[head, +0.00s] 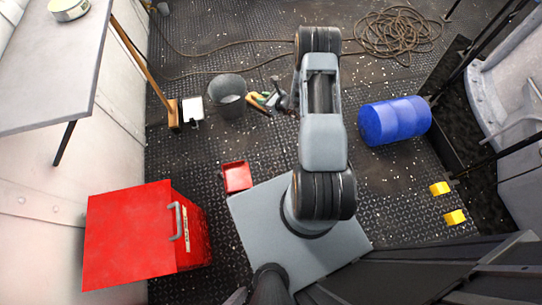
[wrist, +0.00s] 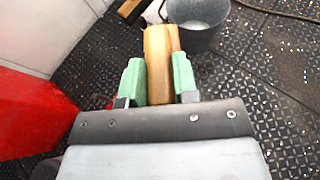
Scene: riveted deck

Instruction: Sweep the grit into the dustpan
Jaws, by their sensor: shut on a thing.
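My gripper (head: 264,99) is beside the bucket in the head view. In the wrist view its green fingers (wrist: 158,82) are shut on a tan wooden piece (wrist: 158,55), which looks like a brush handle; no bristles can be made out. The same tan piece shows small in the head view (head: 256,103). A small red tray, the dustpan (head: 237,178), lies on the deck just ahead of my base, apart from and nearer to me than the gripper. Pale specks of grit (wrist: 257,90) are scattered widely over the dark deck.
A grey bucket (head: 228,92) stands left of my gripper. A long wooden-handled broom (head: 140,58) leans by the table (head: 60,95) with a white object (head: 192,110) nearby. A red cabinet (head: 130,235) is front left, a blue barrel (head: 394,121) right, coiled rope (head: 395,32) at back.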

